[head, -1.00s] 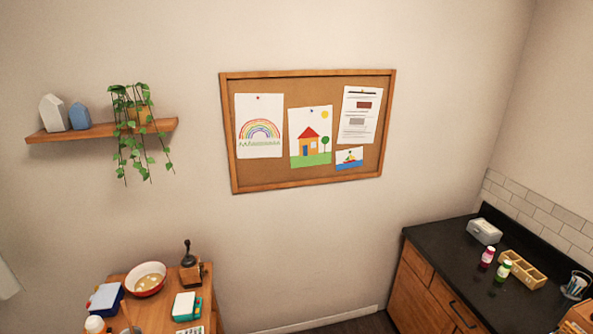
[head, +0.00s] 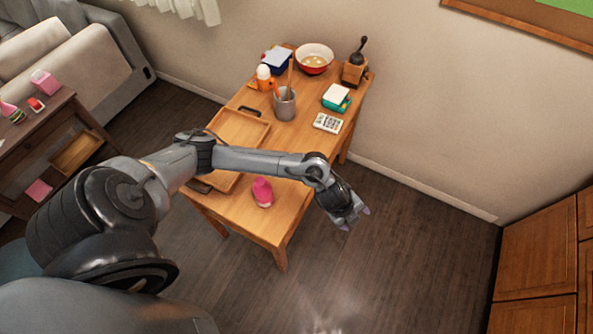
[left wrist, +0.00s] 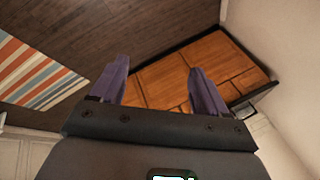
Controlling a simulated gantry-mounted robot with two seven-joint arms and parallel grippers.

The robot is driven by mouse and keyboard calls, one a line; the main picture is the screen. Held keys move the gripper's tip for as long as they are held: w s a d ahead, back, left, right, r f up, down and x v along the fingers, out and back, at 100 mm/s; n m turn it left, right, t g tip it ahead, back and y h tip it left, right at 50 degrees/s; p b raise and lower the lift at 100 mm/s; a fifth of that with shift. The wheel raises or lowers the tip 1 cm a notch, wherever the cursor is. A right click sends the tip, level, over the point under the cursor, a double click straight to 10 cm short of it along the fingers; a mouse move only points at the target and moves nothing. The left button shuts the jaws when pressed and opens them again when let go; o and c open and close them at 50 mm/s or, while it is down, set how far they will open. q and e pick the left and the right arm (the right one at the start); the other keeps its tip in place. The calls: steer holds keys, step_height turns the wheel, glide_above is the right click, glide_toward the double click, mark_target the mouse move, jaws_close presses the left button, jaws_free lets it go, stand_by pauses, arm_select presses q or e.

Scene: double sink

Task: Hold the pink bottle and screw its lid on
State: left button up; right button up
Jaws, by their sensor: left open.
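My left gripper (head: 355,218) hangs over the dark floor, to the right of the wooden table's front corner. In the left wrist view its two purple fingers (left wrist: 158,72) are spread with nothing between them. A rounded pink object (head: 262,192) sits on the table near its front edge, left of the gripper and apart from it; I cannot tell whether it is the pink bottle. No lid can be made out. My right gripper is not in view.
The wooden table (head: 245,210) holds a wooden tray (head: 243,128), grey utensil cup (head: 285,105), red bowl (head: 314,58), grinder (head: 355,70) and calculator (head: 327,123). Wooden cabinets (head: 535,255) stand at the right. The floor between is clear. A striped rug (left wrist: 35,75) shows in the wrist view.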

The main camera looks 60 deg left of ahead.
arm_select(q)
steer(key=w+a+f+g+y+b, duration=0.1)
steer(key=a+f+g+y+b, duration=0.2)
steer(key=a, duration=1.7)
steer(key=s+a+r+n+g+b, duration=0.1)
steer(key=s+a+r+b, duration=0.1)
steer(key=a, duration=0.9)
steer(key=shift+s+a+n+g+b, duration=0.35)
steer(key=shift+s+n+g, duration=0.05)
steer(key=shift+s, duration=0.4)
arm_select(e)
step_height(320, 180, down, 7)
arm_select(q)
step_height(320, 180, down, 4)
steer(key=shift+f, duration=0.2)
steer(key=shift+w+f, duration=0.1)
steer(key=shift+f, duration=0.4)
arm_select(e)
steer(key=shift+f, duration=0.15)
